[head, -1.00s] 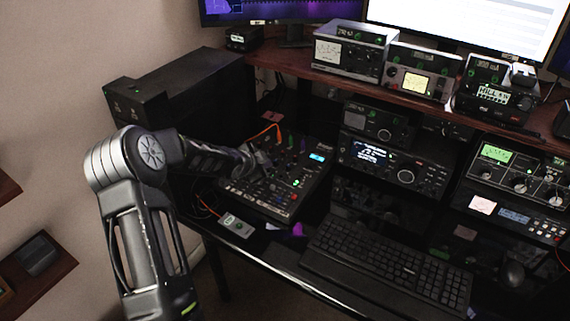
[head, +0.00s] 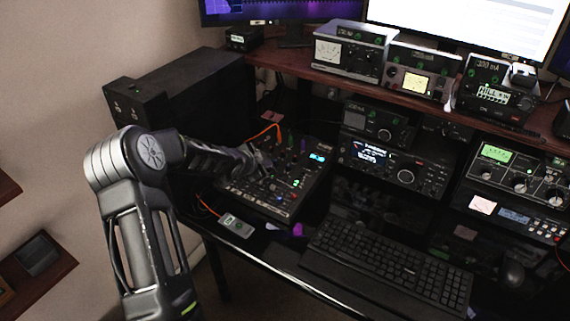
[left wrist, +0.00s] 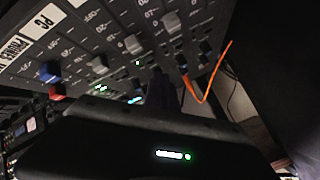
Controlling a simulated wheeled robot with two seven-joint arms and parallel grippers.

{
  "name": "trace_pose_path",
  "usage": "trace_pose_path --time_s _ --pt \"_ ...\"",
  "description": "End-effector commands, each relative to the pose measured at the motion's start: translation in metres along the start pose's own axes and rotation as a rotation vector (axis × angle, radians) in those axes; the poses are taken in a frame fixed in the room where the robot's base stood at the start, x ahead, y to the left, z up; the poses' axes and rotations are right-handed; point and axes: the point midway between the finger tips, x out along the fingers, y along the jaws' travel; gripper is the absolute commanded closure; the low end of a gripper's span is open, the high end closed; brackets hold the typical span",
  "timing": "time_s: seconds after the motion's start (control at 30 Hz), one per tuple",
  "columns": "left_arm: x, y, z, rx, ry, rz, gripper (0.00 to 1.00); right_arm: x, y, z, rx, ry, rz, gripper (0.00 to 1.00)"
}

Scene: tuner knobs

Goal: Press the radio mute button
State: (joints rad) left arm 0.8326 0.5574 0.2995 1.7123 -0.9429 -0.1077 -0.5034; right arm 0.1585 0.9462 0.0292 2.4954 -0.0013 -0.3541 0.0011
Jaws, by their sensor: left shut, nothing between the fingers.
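My left arm reaches in from the left in the head view. My left gripper (head: 262,160) is shut and empty over the upper left part of a black mixer panel (head: 284,203). In the left wrist view the dark gripper fingers (left wrist: 161,88) are closed in front of the panel's rows of faders and knobs (left wrist: 134,43). I cannot tell whether the fingertips touch the panel. A black radio (head: 400,172) with a lit screen and a large dial stands right of the mixer. I cannot make out which button is the mute button. My right gripper is not in view.
A keyboard (head: 390,262) lies in front of the radio. A small grey box (head: 236,225) sits at the mixer's front left. An orange cable (head: 268,131) rises behind the mixer. Meters (head: 352,50) stand on the shelf above. A black case (head: 190,92) stands behind my arm.

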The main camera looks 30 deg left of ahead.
Motion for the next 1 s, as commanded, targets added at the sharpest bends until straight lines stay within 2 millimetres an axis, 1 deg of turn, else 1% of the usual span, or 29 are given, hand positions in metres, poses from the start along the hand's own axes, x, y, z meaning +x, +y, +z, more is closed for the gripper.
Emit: trace_pose_path --time_s 0.3,1.0 --pt "0.0063 0.0048 0.0046 0.000 0.000 0.000 1.00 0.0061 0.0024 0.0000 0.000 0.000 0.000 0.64" --pt "0.0087 0.0065 0.0062 0.000 0.000 0.000 1.00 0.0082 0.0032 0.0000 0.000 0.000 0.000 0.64"
